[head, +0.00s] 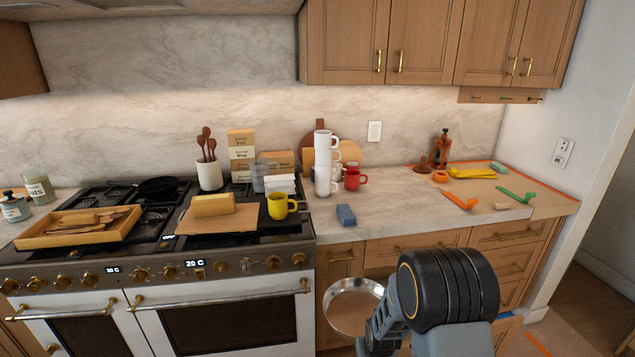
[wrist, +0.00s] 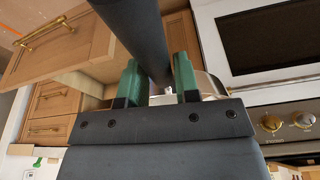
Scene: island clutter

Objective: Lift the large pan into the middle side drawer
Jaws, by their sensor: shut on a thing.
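The large pan (head: 355,306), round with a shiny metal rim, hangs in front of the counter cabinets, just right of the oven, in the head view. In the wrist view my gripper (wrist: 158,82) has its green fingers on either side of the pan's dark handle and is shut on it. Only a sliver of the pan's metal body (wrist: 208,84) shows behind the fingers. A wooden drawer with a brass handle (wrist: 50,38) stands pulled out at the upper left of the wrist view. My arm hides the fingertips and most of this drawer's area in the head view.
The white oven (head: 215,325) stands close to the pan's left. The stove top holds a wooden tray (head: 88,238), a cutting board (head: 205,221) and a yellow mug (head: 280,206). A blue block (head: 346,215) lies near the counter edge. Closed drawers (head: 505,235) are at the right.

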